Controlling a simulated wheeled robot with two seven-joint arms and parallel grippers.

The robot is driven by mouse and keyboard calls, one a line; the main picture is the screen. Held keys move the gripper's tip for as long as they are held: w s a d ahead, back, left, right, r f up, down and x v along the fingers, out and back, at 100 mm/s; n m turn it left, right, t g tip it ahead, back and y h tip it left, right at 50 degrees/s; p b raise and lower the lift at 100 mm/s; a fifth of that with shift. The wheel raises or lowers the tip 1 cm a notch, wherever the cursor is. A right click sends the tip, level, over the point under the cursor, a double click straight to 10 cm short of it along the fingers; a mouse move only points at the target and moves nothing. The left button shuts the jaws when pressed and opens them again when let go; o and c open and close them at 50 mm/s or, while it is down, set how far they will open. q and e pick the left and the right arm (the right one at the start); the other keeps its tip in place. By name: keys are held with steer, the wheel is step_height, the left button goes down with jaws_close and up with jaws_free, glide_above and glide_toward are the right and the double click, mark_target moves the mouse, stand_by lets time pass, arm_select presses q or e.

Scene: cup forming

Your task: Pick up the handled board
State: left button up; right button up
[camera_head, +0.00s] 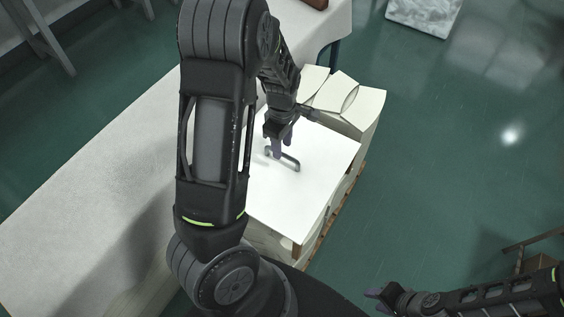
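The handled board (316,196) is a flat white panel lying on top of a stack beside the long table. Its grey bar handle (291,162) stands up near the middle of the panel. My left gripper (281,152) points down at the handle, with its fingertips at or just over the bar. I cannot tell whether the fingers are closed on it. My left arm hides the board's left part. My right gripper (376,294) is at the bottom right, away from the board, over the floor; its opening is unclear.
Cream-coloured pieces with curved cut edges (352,108) lie at the stack's far end, with brown wooden edges (335,217) below on the right. A long pale table (110,165) fills the left. Green floor (450,150) is open on the right. A wooden frame (535,245) stands at the right edge.

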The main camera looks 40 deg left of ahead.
arm_select(q)
step_height(320, 180, down, 5)
steer(key=shift+w+a+f+b, duration=0.1)
steer(key=shift+b, duration=0.35)
steer(key=shift+c, duration=0.2)
stand_by(0.4)
jaws_close()
stand_by(1.2)
